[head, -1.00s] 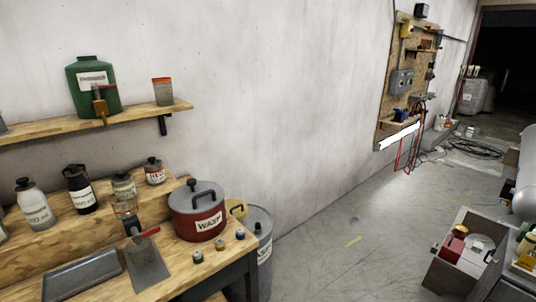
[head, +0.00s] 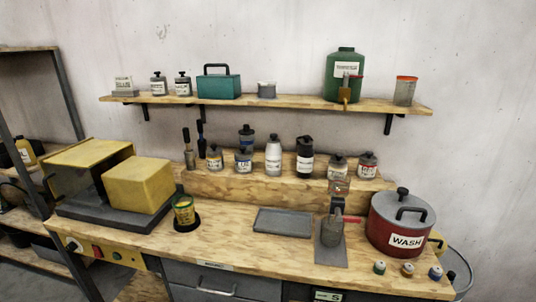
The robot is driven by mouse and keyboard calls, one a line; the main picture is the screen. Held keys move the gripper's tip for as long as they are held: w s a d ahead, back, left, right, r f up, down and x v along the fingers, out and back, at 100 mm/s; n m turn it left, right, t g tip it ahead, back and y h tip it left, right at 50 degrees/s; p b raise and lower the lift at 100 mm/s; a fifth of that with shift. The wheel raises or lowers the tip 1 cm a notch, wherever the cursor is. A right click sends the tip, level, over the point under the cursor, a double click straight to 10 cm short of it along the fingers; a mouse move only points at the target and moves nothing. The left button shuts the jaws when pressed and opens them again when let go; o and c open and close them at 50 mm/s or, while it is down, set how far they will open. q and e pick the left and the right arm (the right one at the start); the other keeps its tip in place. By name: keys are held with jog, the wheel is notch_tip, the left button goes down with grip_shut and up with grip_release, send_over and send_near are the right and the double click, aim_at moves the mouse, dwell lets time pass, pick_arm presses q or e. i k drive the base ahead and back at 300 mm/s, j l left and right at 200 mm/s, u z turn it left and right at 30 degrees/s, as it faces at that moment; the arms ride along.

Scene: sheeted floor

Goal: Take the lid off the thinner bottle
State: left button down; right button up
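Several labelled bottles stand on the raised wooden step at the back of the bench, and their small labels are too blurred to tell which is the thinner bottle. A tall light-grey bottle (head: 273,158) with a dark cap stands upright near the middle. A tall white-labelled bottle with a black top (head: 305,158) stands just right of it. A large green jug (head: 342,82) with a white label and a tap stands on the wall shelf. Neither of my grippers is in view.
The wooden bench (head: 215,250) holds a yellow box machine (head: 138,185) at left, a grey tray (head: 283,223), a small stand with a cup (head: 331,233), and a red WASH pot (head: 397,230) at right. The wall shelf (head: 300,103) hangs above.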

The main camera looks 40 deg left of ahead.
aim_at(272, 140)
jog(key=u, duration=1.25)
